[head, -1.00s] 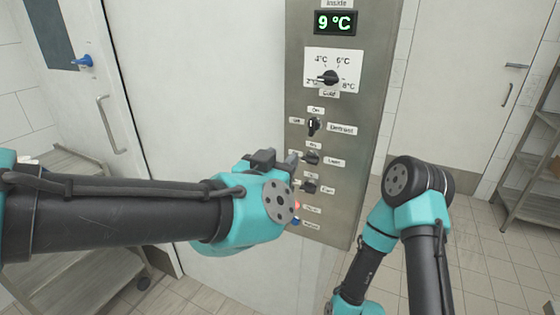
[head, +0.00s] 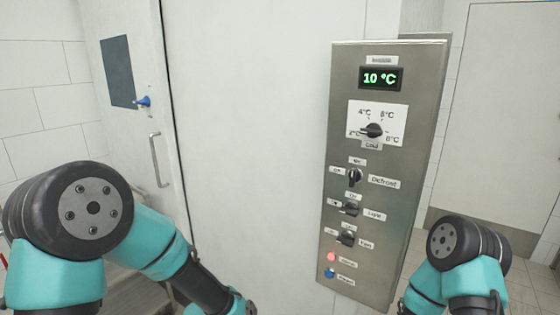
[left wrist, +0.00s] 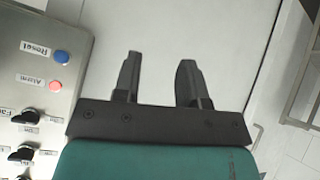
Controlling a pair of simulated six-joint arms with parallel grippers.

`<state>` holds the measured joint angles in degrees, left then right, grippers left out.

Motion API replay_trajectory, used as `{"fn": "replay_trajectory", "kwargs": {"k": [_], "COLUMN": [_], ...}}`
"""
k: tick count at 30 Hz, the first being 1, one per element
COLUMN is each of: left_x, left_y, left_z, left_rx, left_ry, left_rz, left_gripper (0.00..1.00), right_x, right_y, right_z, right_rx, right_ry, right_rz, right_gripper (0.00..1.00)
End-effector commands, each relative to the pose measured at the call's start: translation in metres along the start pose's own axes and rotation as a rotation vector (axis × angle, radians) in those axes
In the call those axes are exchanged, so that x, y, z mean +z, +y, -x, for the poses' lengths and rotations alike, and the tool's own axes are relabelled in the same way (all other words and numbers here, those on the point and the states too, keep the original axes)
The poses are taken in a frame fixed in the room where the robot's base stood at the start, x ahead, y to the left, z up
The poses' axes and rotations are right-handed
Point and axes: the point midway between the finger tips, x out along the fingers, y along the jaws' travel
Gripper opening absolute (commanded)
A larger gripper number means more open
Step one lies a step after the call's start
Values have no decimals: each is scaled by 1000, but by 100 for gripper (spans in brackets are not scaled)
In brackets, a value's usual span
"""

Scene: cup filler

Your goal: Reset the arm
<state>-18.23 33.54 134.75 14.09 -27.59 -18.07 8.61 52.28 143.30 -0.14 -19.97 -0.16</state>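My left arm is folded at the lower left of the head view, and its gripper is out of that frame or hidden at the bottom edge. In the left wrist view my left gripper (left wrist: 160,82) shows two black fingers set apart with nothing between them. The steel control panel (head: 375,190) stands right of centre, with a display (head: 381,78) reading 10 °C. Below it are a cold dial (head: 374,130), defrost, light and fan switches, a red alarm lamp (head: 331,257) and a blue reset button (head: 329,272). My right arm is at the lower right; its gripper is out of view.
A white door (head: 130,120) with a blue knob (head: 143,101) and a long handle (head: 154,160) is at the left. A plain white wall (head: 250,130) lies between door and panel. The space before the panel is clear.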

Motion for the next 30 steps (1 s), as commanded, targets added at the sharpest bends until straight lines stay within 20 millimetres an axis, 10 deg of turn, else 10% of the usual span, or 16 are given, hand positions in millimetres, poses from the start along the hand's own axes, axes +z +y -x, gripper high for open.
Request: {"fn": "replay_trajectory", "kwargs": {"k": [6, 15, 21, 30], "left_x": [112, 251, 286, 286], "left_y": [-62, -102, -105, -105], "left_z": [-21, -11, -4, -4], "left_rx": [-30, -38, -34, -34], "left_ry": [-247, -539, -614, -615], "left_rz": [175, 426, 496, 497], "left_gripper": [38, 38, 38, 38], "right_x": [0, 0, 0, 0], "right_y": [0, 0, 0, 0], "right_z": [0, 0, 0, 0], "right_rx": [0, 0, 0, 0], "right_ry": [0, 0, 0, 0], "right_rz": [0, 0, 0, 0], "right_gripper": [43, 43, 43, 43]}}
